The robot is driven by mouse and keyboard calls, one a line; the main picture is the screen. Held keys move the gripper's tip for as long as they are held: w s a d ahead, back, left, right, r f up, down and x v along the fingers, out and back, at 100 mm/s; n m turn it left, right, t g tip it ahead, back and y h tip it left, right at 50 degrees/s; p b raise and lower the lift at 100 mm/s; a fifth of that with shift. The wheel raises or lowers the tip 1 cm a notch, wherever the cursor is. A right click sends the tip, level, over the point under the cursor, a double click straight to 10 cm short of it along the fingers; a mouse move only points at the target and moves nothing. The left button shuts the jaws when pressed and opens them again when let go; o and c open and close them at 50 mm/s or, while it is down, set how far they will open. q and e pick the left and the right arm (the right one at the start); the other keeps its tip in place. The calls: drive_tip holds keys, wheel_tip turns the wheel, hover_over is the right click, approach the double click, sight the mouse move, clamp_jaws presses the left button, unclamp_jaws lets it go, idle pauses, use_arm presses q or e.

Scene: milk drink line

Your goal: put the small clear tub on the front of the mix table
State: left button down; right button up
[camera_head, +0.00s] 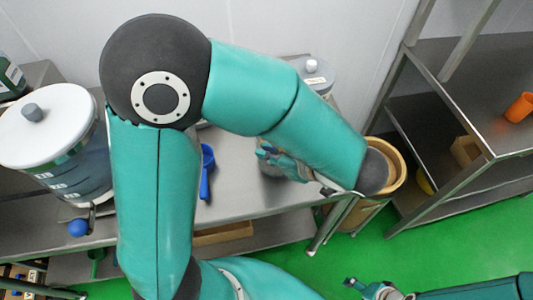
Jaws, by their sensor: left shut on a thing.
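My left arm arches across the view, and its gripper (266,154) is low over the steel table (236,178), near its right part. The gripper is shut on a small, pale see-through thing, which looks like the small clear tub (268,171). The arm and the fingers hide most of the tub, so I cannot tell whether its base touches the table. My right gripper (352,285) is at the bottom right, over the green floor and away from the table. Its jaw gap is too small to make out.
A blue scoop (206,172) lies on the table. A lidded container (316,75) stands behind my arm. A tan bin (393,155) and a steel rack (460,125) with an orange cup (519,108) are right.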

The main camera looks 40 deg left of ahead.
use_arm(q)
drive_tip(key=shift+f, duration=0.75)
drive_tip(key=c, duration=1.3)
unclamp_jaws()
drive_tip(key=shift+d, duration=0.1)
drive_tip(key=v, duration=1.2)
drive_tip(key=shift+r+p, duration=0.1)
drive_tip(key=shift+p, duration=0.3)
